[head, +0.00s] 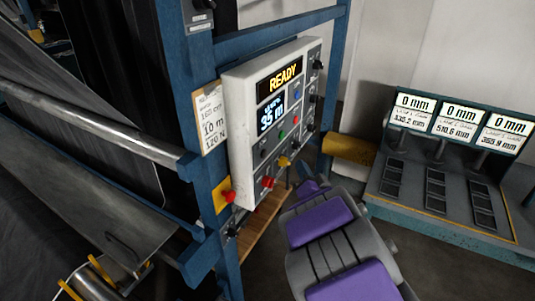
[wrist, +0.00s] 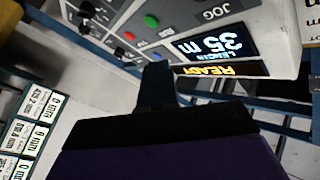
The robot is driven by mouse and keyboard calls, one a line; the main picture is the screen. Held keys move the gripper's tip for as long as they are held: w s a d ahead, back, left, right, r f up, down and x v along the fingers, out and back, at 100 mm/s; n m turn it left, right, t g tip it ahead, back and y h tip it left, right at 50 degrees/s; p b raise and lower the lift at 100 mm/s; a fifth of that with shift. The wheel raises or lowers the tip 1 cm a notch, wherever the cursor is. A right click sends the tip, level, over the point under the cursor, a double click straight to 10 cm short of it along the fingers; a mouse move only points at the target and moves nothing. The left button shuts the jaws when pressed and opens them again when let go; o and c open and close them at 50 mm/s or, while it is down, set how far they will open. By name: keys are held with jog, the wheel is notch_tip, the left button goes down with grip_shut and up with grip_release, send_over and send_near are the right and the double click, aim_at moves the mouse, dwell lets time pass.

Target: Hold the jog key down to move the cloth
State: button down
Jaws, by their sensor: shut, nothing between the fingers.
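The control panel (head: 242,139) is a pale box on a blue post with lit displays reading READY and 35 m. Its face carries a green button (head: 281,134), a blue button (head: 294,118) and red and yellow knobs low down. In the wrist view the panel is upside down, with a JOG label (wrist: 210,14) near a green button (wrist: 151,20); I cannot tell for certain which key is the jog key. My gripper (head: 311,184) is shut and empty, right of and below the panel's lower edge, apparently apart from it. Dark cloth (head: 115,75) hangs at the left.
A red stop button on a yellow plate (head: 220,196) sits at the panel's lower left. A paper card (head: 210,118) hangs on the post. Metal rollers (head: 90,122) cross the left side. A bench with several mm displays (head: 460,117) stands at the right.

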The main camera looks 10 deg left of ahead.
aim_at(264, 154)
jog(key=shift+a, duration=0.15)
jog(key=w+a+b, duration=0.3)
jog(key=a, duration=0.5)
dwell(0.3)
jog(key=shift+a, duration=0.15)
dwell(1.9)
jog(key=shift+w+a+b, duration=0.1)
jog(key=shift+a+b, duration=0.15)
jog(key=shift+b, duration=0.05)
jog(key=shift+w+a, duration=0.15)
jog(key=shift+a, duration=0.25)
dwell(4.1)
